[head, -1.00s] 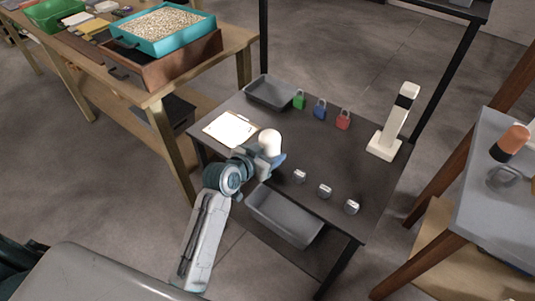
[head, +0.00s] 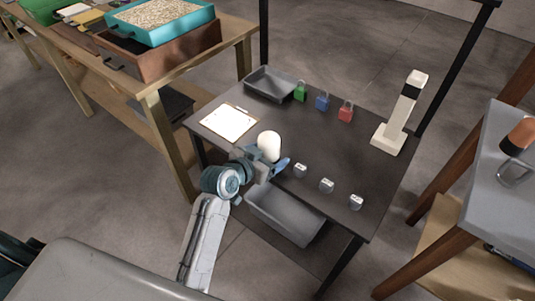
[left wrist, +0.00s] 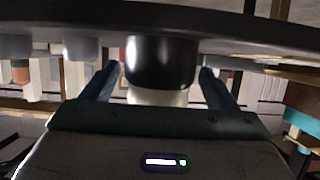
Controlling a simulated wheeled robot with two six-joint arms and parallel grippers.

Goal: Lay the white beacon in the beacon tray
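The white beacon (head: 269,144) stands upright on the dark table, near its front left edge. In the left wrist view it shows upside down, as a black base (left wrist: 162,62) with a pale part below. My left gripper (head: 268,165) is at the beacon, in front of it. In the left wrist view the fingers of my left gripper (left wrist: 160,82) are spread on both sides of the beacon, with gaps showing. A grey tray (head: 293,97) stands at the table's back left; another grey tray (head: 285,218) is below the tabletop. I cannot tell which is the beacon tray. My right gripper is out of view.
A clipboard (head: 229,122) lies left of the beacon. Green (head: 300,92), blue (head: 322,101) and red (head: 346,112) padlocks stand at the back. Small silver pieces (head: 327,186) line the front right. A white post (head: 402,112) stands at the right. The table's middle is clear.

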